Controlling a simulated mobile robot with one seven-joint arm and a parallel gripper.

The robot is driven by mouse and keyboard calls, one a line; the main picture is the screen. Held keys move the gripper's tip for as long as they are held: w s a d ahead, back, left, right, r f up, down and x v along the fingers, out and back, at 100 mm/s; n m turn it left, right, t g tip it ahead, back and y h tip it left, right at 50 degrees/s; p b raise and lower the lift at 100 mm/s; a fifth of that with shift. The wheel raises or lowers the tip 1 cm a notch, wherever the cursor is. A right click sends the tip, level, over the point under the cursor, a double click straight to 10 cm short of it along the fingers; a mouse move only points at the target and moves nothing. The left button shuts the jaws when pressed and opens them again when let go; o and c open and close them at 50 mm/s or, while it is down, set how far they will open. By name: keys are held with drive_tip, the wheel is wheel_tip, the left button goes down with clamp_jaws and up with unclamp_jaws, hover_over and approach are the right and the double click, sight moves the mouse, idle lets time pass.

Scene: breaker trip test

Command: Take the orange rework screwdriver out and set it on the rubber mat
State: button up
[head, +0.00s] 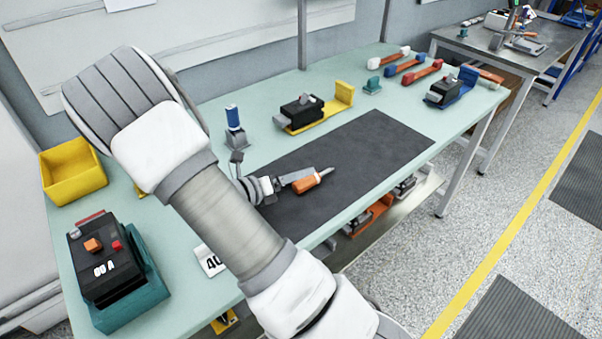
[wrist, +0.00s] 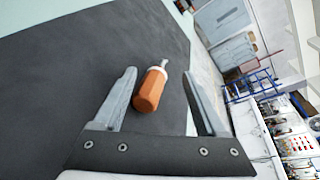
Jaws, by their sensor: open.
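The orange screwdriver (head: 307,184) is at the dark rubber mat (head: 372,150), with its grey shaft pointing right. In the wrist view the screwdriver (wrist: 151,90) shows between the two fingers, with a pale collar at its far end. My gripper (head: 297,180) is low over the mat at the screwdriver's handle. In the wrist view my gripper (wrist: 165,95) is open, with a gap on either side of the handle. I cannot tell whether the screwdriver rests fully on the mat. My arm hides part of the mat's left side.
A black breaker unit in a teal holder (head: 118,290) stands at the front left, near a yellow bin (head: 72,171). A blue-capped item (head: 233,125) and a breaker on a yellow stand (head: 303,112) are behind the mat. The mat's right part is clear.

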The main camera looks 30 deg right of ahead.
drive_tip(key=p+v, duration=0.1)
drive_tip(key=v, duration=0.9)
drive_tip(key=shift+s+a, duration=0.1)
drive_tip(key=shift+a, duration=0.05)
drive_tip(key=s+a+r+m+t+y+p, duration=0.1)
drive_tip(key=s+a+r+m+y+p, duration=0.1)
drive_tip(key=s+r+m+y, duration=0.5)
drive_tip(key=s+a+r+m+t+y+p, duration=0.2)
drive_tip(key=s+r+m+y, duration=0.5)
drive_tip(key=r+m, duration=1)
drive_tip(key=shift+s+a+m+t+y+p, duration=0.35)
drive_tip(key=shift+s+a+m+p, duration=0.3)
drive_tip(key=shift+s+a+m, duration=1.05)
drive_tip(key=shift+d+r+m, duration=0.1)
drive_tip(key=shift+d+m, duration=0.15)
drive_tip(key=shift+m, duration=0.25)
